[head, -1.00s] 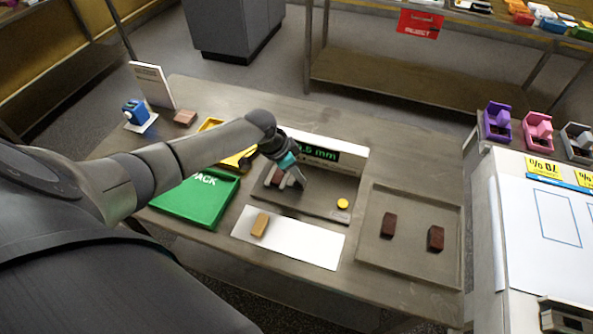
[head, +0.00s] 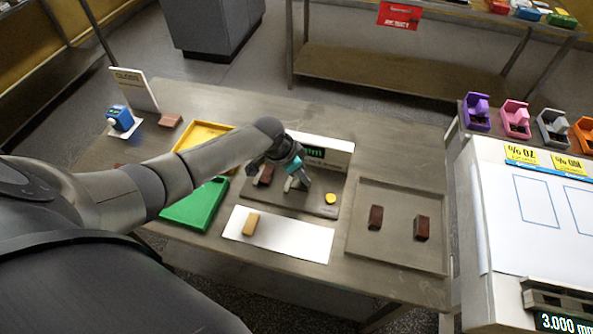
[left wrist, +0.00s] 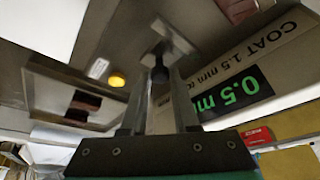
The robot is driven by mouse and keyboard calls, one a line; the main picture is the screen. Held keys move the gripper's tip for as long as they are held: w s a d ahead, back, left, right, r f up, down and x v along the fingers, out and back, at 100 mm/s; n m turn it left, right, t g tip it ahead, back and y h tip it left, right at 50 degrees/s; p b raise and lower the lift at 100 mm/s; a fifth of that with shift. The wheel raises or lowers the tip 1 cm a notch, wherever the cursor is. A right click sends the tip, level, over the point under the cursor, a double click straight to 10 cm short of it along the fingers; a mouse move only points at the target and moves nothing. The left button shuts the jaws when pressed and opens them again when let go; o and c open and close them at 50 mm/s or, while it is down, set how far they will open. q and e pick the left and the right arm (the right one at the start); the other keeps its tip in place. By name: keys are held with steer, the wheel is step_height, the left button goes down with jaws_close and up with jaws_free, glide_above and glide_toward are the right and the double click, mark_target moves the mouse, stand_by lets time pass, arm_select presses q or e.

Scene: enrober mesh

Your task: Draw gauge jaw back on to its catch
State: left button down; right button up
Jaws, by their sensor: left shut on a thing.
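The gauge is a dark grey flat bed (head: 314,205) with a white housing at its back (head: 335,146) and a green digit display, partly hidden by my arm. In the left wrist view the display (left wrist: 240,90) reads 0.5 with its unit cut off. A yellow round button (head: 330,198) sits on the bed's right part. My left gripper (head: 299,180) is shut on the grey gauge jaw (left wrist: 172,38), between a brown piece (head: 265,175) on the bed and the button. The catch cannot be made out. My right gripper is not in view.
A white strip with a tan block (head: 250,225) lies in front of the gauge. A grey tray (head: 398,255) with two brown pieces stands right. A green tray (head: 195,208) and a yellow tray (head: 205,134) lie left, near my arm.

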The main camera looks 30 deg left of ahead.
arm_select(q)
steer(key=c, duration=0.7)
jaws_free()
steer(key=shift+d, duration=0.3)
steer(key=shift+o, duration=0.2)
steer(key=shift+a, duration=0.1)
steer(key=shift+r, duration=0.1)
steer(key=shift+s+a+r, duration=0.1)
steer(key=shift+r, duration=0.15)
steer(key=p+v, duration=0.1)
steer(key=v, duration=1.3)
steer(key=shift+r+p, duration=0.2)
steer(key=shift+p, duration=0.2)
steer(key=shift+s+a, duration=0.1)
steer(key=shift+s, duration=0.1)
